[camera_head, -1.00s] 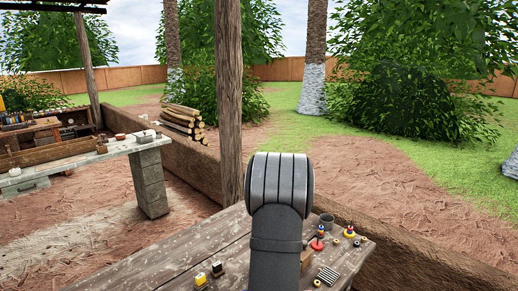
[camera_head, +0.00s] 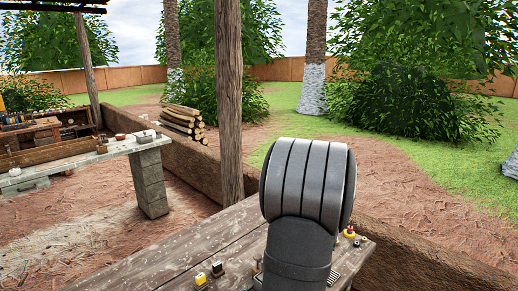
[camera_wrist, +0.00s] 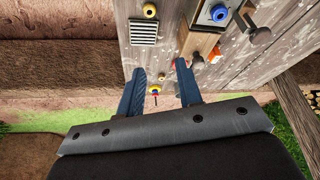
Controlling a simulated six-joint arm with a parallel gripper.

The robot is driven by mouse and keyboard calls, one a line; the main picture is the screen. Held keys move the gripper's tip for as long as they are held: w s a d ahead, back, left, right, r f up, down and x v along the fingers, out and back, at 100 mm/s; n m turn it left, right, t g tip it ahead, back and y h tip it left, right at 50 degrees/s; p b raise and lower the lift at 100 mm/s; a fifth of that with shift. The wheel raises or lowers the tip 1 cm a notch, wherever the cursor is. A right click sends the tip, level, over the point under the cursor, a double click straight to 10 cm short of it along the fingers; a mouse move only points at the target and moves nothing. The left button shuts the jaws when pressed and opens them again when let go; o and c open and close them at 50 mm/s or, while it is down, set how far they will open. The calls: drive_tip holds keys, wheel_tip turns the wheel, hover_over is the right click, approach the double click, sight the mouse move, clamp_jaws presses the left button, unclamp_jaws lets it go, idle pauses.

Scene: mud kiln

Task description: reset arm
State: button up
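My gripper (camera_wrist: 160,68) shows in the wrist view with its two dark blue fingers apart and nothing between them. It hangs above the wooden table (camera_wrist: 176,45), near the table's edge. Small things lie on the table around and beyond the fingers. In the head view my arm rises over the right part of the wooden table (camera_head: 200,250) and hides part of it. The gripper itself is not visible in the head view.
A striped block (camera_wrist: 144,33), a yellow ring (camera_wrist: 150,10) and a box with a blue knob (camera_wrist: 218,14) are on the table. A wooden post (camera_head: 229,110) and low mud wall (camera_head: 400,240) stand behind.

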drive_tip(key=s+a+r+m+g+h, duration=0.1)
drive_tip(key=s+a+r+m, duration=0.2)
drive_tip(key=s+a+m, duration=0.1)
drive_tip(key=shift+s+a+m, duration=0.3)
drive_tip(key=shift+s+a, duration=0.5)
drive_tip(key=shift+a, duration=0.2)
drive_tip(key=shift+o, duration=0.4)
drive_tip(key=o, duration=1.1)
drive_tip(key=shift+f, duration=0.15)
drive_tip(key=o, duration=0.3)
drive_tip(key=a+f+n+t+y, duration=0.1)
drive_tip(key=a+f+n+t, duration=0.3)
drive_tip(key=f, duration=0.4)
drive_tip(key=shift+w+a+t+y, duration=0.3)
drive_tip(key=shift+w+y, duration=0.05)
drive_tip(key=shift+y, duration=0.05)
drive_tip(key=s+n+t+h, duration=0.1)
drive_tip(key=s+n+t, duration=0.2)
drive_tip(key=s+t, duration=0.2)
drive_tip(key=a+x, duration=0.1)
drive_tip(key=x, duration=0.9)
drive_tip(key=shift+d, duration=0.15)
